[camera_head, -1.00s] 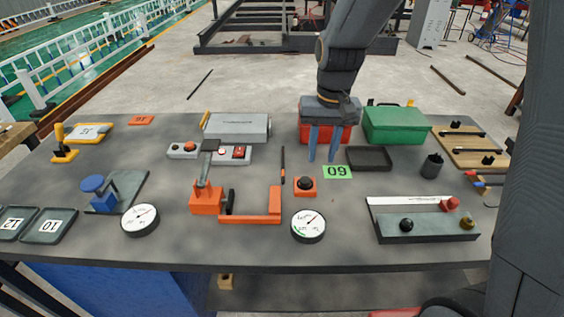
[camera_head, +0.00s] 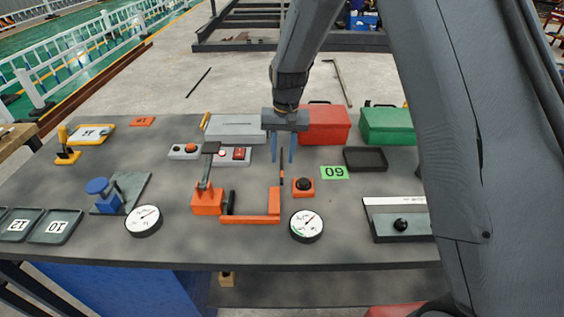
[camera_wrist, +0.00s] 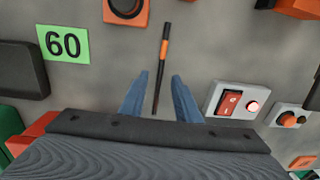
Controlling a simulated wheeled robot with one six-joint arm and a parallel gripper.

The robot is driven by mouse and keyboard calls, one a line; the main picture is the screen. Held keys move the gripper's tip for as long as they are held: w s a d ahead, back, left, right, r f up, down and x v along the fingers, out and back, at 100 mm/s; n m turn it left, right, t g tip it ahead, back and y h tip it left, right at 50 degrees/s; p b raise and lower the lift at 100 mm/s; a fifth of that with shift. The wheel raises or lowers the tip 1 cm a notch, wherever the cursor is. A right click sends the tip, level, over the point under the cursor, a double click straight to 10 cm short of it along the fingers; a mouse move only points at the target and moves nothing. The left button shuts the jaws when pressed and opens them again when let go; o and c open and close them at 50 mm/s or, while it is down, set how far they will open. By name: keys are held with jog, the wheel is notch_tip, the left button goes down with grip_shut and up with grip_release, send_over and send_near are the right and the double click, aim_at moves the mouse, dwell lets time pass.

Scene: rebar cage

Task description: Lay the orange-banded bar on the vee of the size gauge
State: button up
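The dark bar with an orange band (camera_head: 281,172) lies on the grey table, left of the green number card. In the wrist view the bar (camera_wrist: 159,75) runs lengthwise between my two blue fingers, with clear space on both sides. My gripper (camera_head: 282,160) is open and above the bar, pointing down; its fingers cover part of the bar in the head view. I cannot make out a vee or tell which fixture is the size gauge. An orange frame with a lever clamp (camera_head: 207,201) stands in front left of the bar.
Round dials (camera_head: 306,226) stand near the front edge. An orange button box (camera_head: 303,187) sits close right of the bar, and a switch box (camera_head: 236,156) close left. Red (camera_head: 325,125) and green (camera_head: 388,126) boxes stand behind. My arm hides the table's right end.

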jog(key=shift+f, duration=0.75)
grip_shut()
jog(key=shift+r, duration=0.1)
